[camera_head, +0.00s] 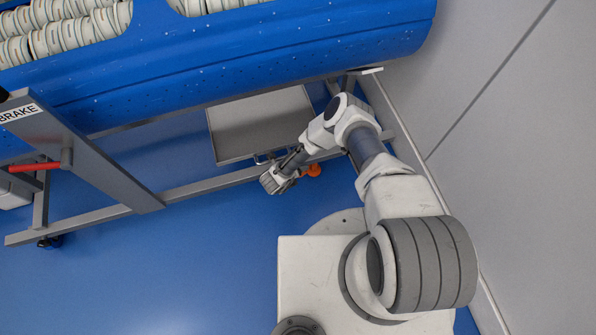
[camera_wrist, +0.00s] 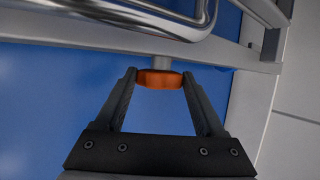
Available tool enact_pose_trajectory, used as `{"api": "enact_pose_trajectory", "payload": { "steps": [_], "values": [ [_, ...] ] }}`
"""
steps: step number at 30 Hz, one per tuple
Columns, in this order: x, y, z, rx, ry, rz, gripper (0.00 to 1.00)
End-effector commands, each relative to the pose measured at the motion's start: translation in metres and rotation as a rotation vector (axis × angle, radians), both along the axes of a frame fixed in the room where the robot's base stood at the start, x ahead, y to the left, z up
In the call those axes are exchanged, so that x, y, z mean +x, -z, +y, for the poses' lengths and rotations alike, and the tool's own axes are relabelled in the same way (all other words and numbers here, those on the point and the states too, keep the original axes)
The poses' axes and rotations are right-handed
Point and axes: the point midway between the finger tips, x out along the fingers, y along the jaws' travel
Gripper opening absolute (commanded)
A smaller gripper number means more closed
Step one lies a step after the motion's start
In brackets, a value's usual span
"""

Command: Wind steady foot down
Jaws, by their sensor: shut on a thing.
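The steady foot shows as an orange knob (camera_wrist: 159,79) under a short grey stem (camera_wrist: 162,62) in the wrist view. The stem meets a grey frame rail above it. My gripper (camera_wrist: 160,84) is shut on the orange knob, one finger on each side. In the head view part of the orange knob (camera_head: 314,170) shows beside my wrist, below the carrier's lower rail. My gripper's fingers are mostly hidden there behind my own arm.
A blue tub carrier (camera_head: 250,55) with stacked white pieces stands above. A grey tray (camera_head: 258,125) with a wire handle sits close by. A red lever (camera_head: 35,167) is by the BRAKE label (camera_head: 18,113). A grey wall (camera_head: 480,90) stands close on the right. Blue floor (camera_head: 170,260) is clear at lower left.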

Motion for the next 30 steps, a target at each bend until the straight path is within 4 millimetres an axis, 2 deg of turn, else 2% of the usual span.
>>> {"api": "enact_pose_trajectory", "payload": {
  "steps": [15,30],
  "values": [
    [-0.0013,0.0034,0.0054,-0.269,-0.003,-0.079,0.16],
    [-0.0016,0.0043,0.0049,-0.330,0.001,-0.094,0.16]
  ]
}}
